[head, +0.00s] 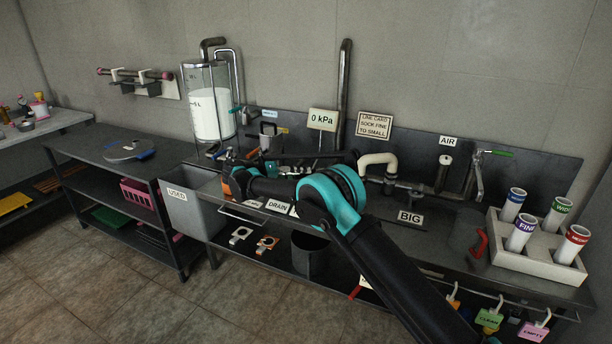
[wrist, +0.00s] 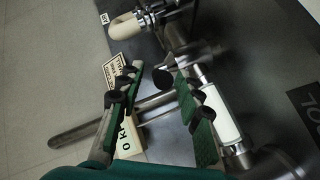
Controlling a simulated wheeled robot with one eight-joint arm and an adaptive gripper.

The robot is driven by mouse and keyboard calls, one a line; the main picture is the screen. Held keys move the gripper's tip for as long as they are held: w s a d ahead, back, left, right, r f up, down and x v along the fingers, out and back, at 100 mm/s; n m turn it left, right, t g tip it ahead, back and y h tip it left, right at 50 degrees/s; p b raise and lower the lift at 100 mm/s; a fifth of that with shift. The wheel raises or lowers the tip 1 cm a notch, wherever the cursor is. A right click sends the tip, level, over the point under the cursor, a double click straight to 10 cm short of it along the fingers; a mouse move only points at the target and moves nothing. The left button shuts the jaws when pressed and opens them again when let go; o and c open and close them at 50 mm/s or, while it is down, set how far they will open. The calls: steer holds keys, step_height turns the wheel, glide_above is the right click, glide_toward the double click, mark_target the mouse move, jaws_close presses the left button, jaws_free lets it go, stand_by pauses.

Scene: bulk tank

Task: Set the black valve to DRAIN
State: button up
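My gripper (head: 338,160) reaches rightward over the bench in the head view, low in front of the back panel. In the wrist view its two green-padded fingers (wrist: 158,73) are apart. A small round black end (wrist: 162,78) shows between the fingertips, close to the right one; I cannot tell whether it is the black valve's handle or whether it touches. A DRAIN label (head: 278,206) is on the bench's front edge, below my arm. My arm hides much of the piping behind it in the head view, and the valve's setting cannot be read.
A cream elbow pipe (head: 378,160) stands just right of my gripper. A 0 kPa sign (head: 322,119) is behind it. A white cylinder (wrist: 220,115) lies beside the right finger. A tray of labelled tubes (head: 535,262) stands at the right. A USED bin (head: 190,215) is at left.

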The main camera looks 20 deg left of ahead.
steer(key=v, duration=0.9)
steer(key=shift+s+a, duration=0.25)
steer(key=shift+s, duration=0.05)
steer(key=shift+c, duration=0.3)
